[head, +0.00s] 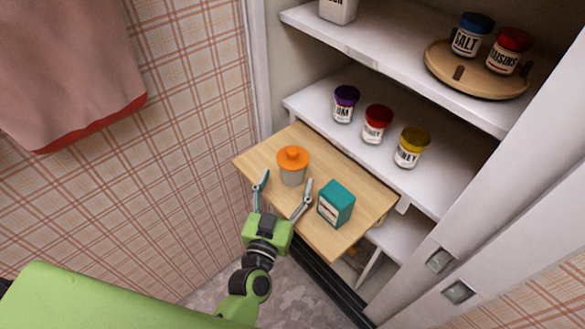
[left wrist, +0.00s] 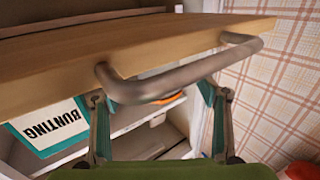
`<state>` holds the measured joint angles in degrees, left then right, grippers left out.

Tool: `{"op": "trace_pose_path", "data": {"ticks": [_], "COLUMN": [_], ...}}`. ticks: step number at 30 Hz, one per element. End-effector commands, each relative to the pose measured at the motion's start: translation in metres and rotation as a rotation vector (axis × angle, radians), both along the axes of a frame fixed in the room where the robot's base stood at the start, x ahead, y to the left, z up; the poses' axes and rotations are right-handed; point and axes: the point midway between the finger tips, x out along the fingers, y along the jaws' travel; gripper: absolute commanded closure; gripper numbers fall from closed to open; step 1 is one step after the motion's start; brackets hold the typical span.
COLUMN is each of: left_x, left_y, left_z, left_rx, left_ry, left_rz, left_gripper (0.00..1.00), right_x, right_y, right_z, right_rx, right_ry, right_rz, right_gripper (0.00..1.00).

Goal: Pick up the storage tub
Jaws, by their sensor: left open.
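The storage tub (head: 292,175) is a small greyish container with an orange lid. It stands upright on a pull-out wooden board (head: 262,158). My left gripper (head: 287,176) is open at the front of the board, one finger on each side of the tub in the head view. Whether the fingers touch the tub cannot be told. In the left wrist view, the open fingers of my left gripper (left wrist: 155,92) spread below a metal bar handle (left wrist: 180,80) on the board's edge. A sliver of orange (left wrist: 172,98), likely the lid, shows behind the handle. My right gripper is not in view.
A teal box (head: 336,204), labelled BUNTING in the left wrist view (left wrist: 50,130), stands right of the tub. Several jars (head: 377,124) stand on the shelf behind. A round wooden tray (head: 470,82) holds two jars above. White cabinet doors (head: 480,240) are at right.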

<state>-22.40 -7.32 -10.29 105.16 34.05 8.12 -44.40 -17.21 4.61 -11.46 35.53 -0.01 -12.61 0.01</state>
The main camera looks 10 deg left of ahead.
Motion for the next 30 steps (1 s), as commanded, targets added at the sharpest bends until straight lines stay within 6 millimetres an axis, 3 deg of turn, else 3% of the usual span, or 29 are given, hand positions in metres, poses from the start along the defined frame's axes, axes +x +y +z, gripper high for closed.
{"op": "trace_pose_path", "data": {"ticks": [6,15,16,21,30], "left_x": [0.031,0.036,0.036,0.036,0.036], "left_y": [-0.004,-0.004,-0.004,-0.004,-0.004], "left_z": [0.001,-0.001,-0.001,-0.001,0.000], "left_rx": [0.001,0.001,0.001,0.001,0.001], "left_ry": [-0.003,-0.001,-0.001,-0.001,-0.002], "left_rz": [0.000,0.000,0.000,0.000,0.000], "left_gripper": [0.33,0.33,0.35,0.74,0.74], "right_x": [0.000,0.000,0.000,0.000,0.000], "right_y": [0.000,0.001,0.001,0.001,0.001], "right_z": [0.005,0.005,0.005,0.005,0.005], "right_rx": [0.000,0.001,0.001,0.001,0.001], "right_ry": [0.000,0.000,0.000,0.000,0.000], "right_rz": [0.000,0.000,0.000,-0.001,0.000], "right_gripper": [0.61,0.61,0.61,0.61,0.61]}}
